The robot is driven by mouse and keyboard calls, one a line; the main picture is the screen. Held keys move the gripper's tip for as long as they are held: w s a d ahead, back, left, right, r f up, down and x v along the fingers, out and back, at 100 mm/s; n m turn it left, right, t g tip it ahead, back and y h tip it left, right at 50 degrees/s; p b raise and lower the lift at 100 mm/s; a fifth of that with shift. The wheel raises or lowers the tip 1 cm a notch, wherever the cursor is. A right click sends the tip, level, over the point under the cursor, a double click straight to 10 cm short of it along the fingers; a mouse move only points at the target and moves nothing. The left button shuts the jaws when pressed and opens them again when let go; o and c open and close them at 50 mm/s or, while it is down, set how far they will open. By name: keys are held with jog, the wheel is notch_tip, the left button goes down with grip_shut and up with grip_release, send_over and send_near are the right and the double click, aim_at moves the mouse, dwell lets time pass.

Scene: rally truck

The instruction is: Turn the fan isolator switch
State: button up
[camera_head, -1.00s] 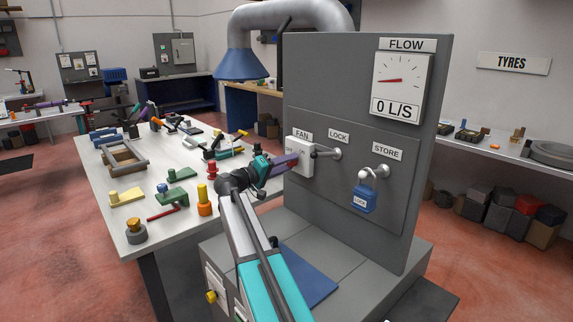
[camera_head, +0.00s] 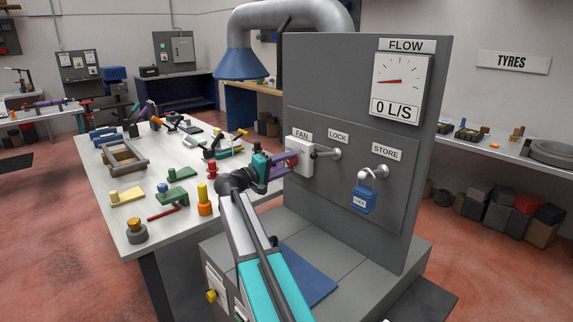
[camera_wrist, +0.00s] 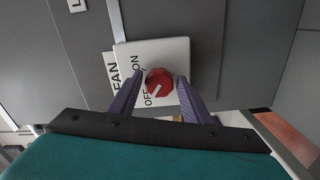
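The fan isolator switch is a white box (camera_head: 301,155) on the grey panel, below the FAN label. In the wrist view its white plate (camera_wrist: 178,52) carries a red faceted knob (camera_wrist: 159,82) with a white pointer mark towards the word OFF. My gripper (camera_wrist: 159,84) is open, with one purple finger on each side of the knob and a visible gap to it on both sides. In the head view my gripper (camera_head: 287,167) is right at the front of the switch, and its fingers hide most of the knob.
A lever (camera_head: 325,153) under the LOCK label sticks out just right of the switch. A blue padlock (camera_head: 364,198) hangs at the STORE hook. The flow gauge (camera_head: 401,85) reads 0 L/S. A white table (camera_head: 130,215) with tools stands to the left.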

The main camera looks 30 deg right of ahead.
jog(key=shift+o, duration=0.7)
jog(key=shift+a, duration=0.1)
jog(key=s+a+b, duration=0.2)
jog(key=a, duration=1.1)
jog(key=shift+a, duration=0.25)
